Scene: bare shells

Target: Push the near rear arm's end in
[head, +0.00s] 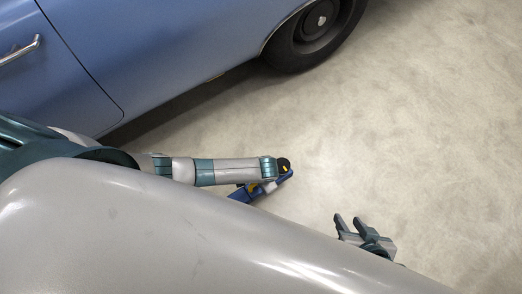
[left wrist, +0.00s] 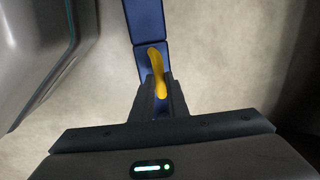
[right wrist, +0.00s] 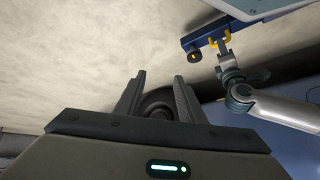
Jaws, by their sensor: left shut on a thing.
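The near rear arm is a blue bar (head: 240,195) coming out from under the grey shell. Its outer end has a dark round pad (head: 285,164) with a yellow mark, which also shows in the right wrist view (right wrist: 194,57). In the left wrist view the blue bar (left wrist: 147,22) runs up the middle, and my left gripper (left wrist: 158,88) is shut on its yellow handle (left wrist: 156,65). In the head view my left arm mostly hides this grip. My right gripper (head: 347,218) is open and empty, apart from the bar, beside the grey shell.
The grey shell (head: 150,230) fills the lower left of the head view. A blue car (head: 170,50) with a dark wheel (head: 310,35) stands across the top. The pale floor (head: 430,130) to the right is clear.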

